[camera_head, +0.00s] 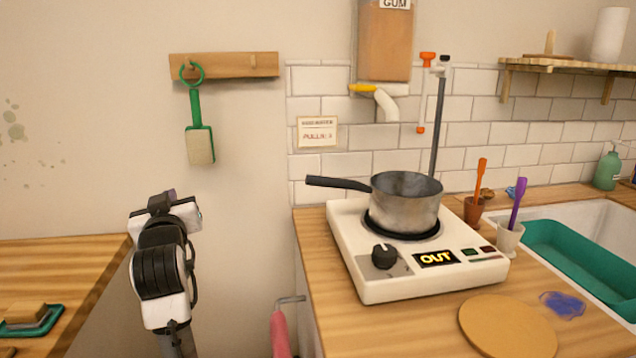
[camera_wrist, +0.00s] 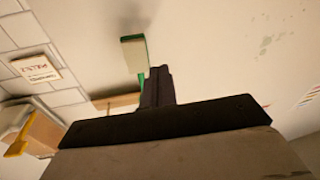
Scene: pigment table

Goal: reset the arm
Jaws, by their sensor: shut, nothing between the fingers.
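My arm (camera_head: 163,270) stands folded upright in the gap between the two counters, in front of the bare wall, in the head view. In the wrist view my gripper (camera_wrist: 157,75) shows as dark fingers closed together with nothing between them. The fingertips are hidden behind the arm's own links in the head view. The wrist view is turned over and faces the wall, with the green-handled brush or scraper (camera_wrist: 134,54) beyond the fingers. It appears apart from them. That tool (camera_head: 199,138) hangs from a wooden peg rail (camera_head: 225,66) in the head view.
A hot plate (camera_head: 420,270) reading "OUT" carries a pot (camera_head: 405,205), its handle pointing left. A pink roll (camera_head: 280,335) hangs at the right counter's side. The left counter (camera_head: 75,258) holds a green tray (camera_head: 50,322). A sink (camera_head: 622,222) lies right.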

